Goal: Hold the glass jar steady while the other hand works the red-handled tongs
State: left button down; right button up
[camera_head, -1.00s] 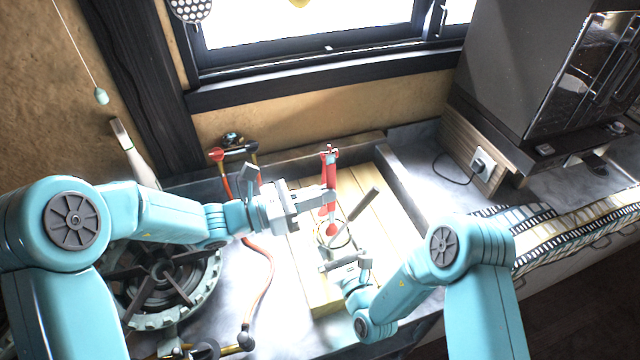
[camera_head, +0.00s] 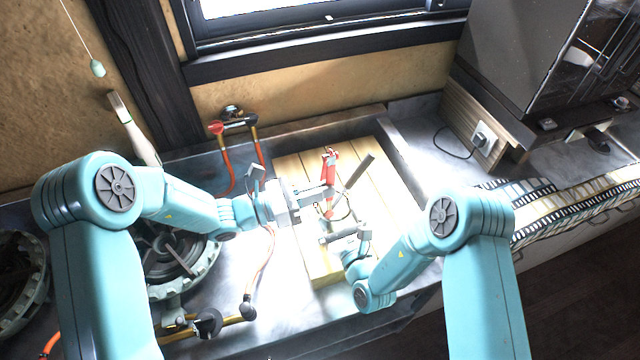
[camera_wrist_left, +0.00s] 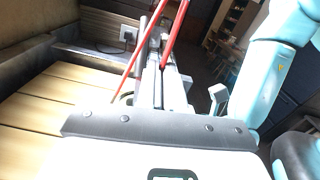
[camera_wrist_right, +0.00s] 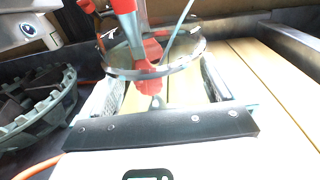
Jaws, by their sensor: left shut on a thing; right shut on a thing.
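The red-handled tongs (camera_head: 329,168) stand roughly upright in the head view, with my left gripper (camera_head: 322,192) shut on them. Their red arms (camera_wrist_left: 177,33) rise between my fingers in the left wrist view. The clear glass jar (camera_head: 346,211) is below, hard to make out in the head view. In the right wrist view its round rim (camera_wrist_right: 112,66) shows between the fingers of my right gripper (camera_wrist_right: 163,90), which is shut on it. The tongs' red lower part (camera_wrist_right: 152,78) appears at the jar's mouth; whether it touches the glass is unclear.
A dark-handled utensil (camera_head: 359,171) leans out at the jar. A slatted wooden board (camera_head: 296,165) lies beneath. A stove burner (camera_head: 180,262) and hoses (camera_head: 226,165) are at left. A dark appliance (camera_head: 520,60) stands at right, near a patterned cloth (camera_head: 560,215).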

pick_arm(q)
jog(key=shift+s+d+f, duration=0.1)
jog(key=shift+f, duration=0.1)
pick_arm(e)
jog(key=shift+r, duration=0.1)
pick_arm(q)
jog(key=c, duration=1.2)
grip_release()
jog(key=v, duration=1.2)
pick_arm(e)
jog(key=o, duration=0.9)
jog(key=shift+o, duration=0.2)
jog(key=shift+s, duration=0.1)
